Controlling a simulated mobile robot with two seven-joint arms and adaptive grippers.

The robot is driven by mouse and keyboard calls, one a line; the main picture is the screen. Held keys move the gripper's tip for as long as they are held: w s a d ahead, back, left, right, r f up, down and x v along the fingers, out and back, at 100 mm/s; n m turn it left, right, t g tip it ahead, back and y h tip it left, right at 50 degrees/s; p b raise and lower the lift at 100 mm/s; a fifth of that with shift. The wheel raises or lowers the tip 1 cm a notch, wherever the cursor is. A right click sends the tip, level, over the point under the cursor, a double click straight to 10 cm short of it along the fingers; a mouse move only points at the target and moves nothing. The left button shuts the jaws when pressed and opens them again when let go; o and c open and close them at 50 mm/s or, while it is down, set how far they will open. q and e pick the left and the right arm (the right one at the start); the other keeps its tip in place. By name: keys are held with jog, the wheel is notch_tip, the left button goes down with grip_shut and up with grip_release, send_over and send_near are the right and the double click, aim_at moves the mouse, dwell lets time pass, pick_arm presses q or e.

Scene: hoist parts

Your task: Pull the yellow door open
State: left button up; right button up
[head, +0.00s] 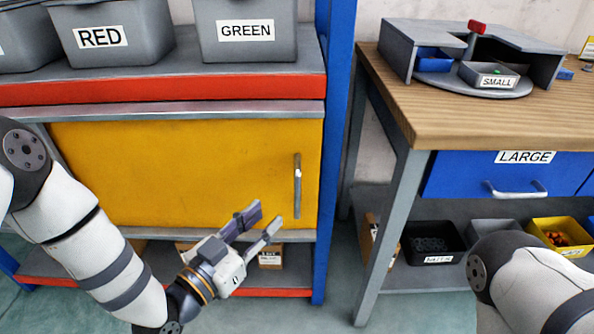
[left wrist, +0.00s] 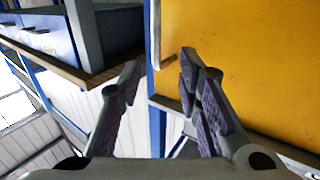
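The yellow door (head: 180,170) is shut in the front of the shelf unit on the left. It has an upright metal bar handle (head: 297,187) near its right edge. My left gripper (head: 262,221) is low in front of the door, below and left of the handle. Its two fingers are apart with nothing between them, and it appears clear of the handle. In the left wrist view the yellow door (left wrist: 245,65) fills the upper right, behind the open fingers (left wrist: 158,65). I cannot make out the handle surely there. My right gripper is out of view.
Grey bins labelled RED (head: 105,38) and GREEN (head: 246,30) stand on the shelf above the door. A blue post (head: 333,130) borders the door's right side. Further right is a wooden workbench (head: 460,115) with a blue LARGE drawer (head: 455,175) and bins below.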

aim_at(296, 189)
pick_arm(q)
jog(key=x, duration=0.5)
jog(key=b+x, duration=0.1)
jog(key=x, duration=0.5)
jog(key=shift+s+d+r, duration=0.1)
jog(key=shift+d+r, duration=0.15)
jog(key=shift+d, duration=0.1)
jog(key=shift+c, duration=0.5)
grip_shut()
